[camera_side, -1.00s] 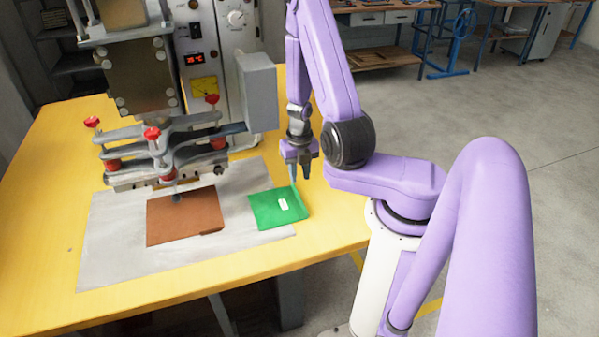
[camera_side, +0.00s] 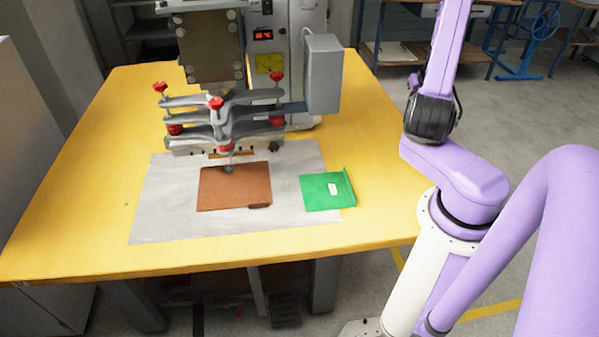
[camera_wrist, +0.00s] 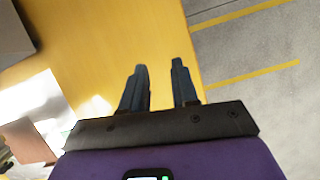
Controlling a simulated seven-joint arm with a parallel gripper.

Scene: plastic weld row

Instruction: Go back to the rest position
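My gripper (camera_wrist: 159,88) shows in the wrist view with its two dark fingers apart and nothing between them. It is above the right part of the yellow table, close to the edge. In the side view my gripper is out of frame, beyond the top edge. A green sheet (camera_side: 318,197) with a small white label (camera_side: 332,189) lies at the right edge of the grey mat (camera_side: 165,215). A brown sheet (camera_side: 234,192) lies on the mat under the welding press (camera_side: 215,115); part of it shows in the wrist view (camera_wrist: 27,143).
The yellow table (camera_side: 100,240) is clear around the mat. A grey box (camera_side: 323,75) juts from the press at its right. A blue-framed stand (camera_side: 535,45) and workbenches are far behind. Grey floor (camera_wrist: 260,60) with yellow lines lies past the table edge.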

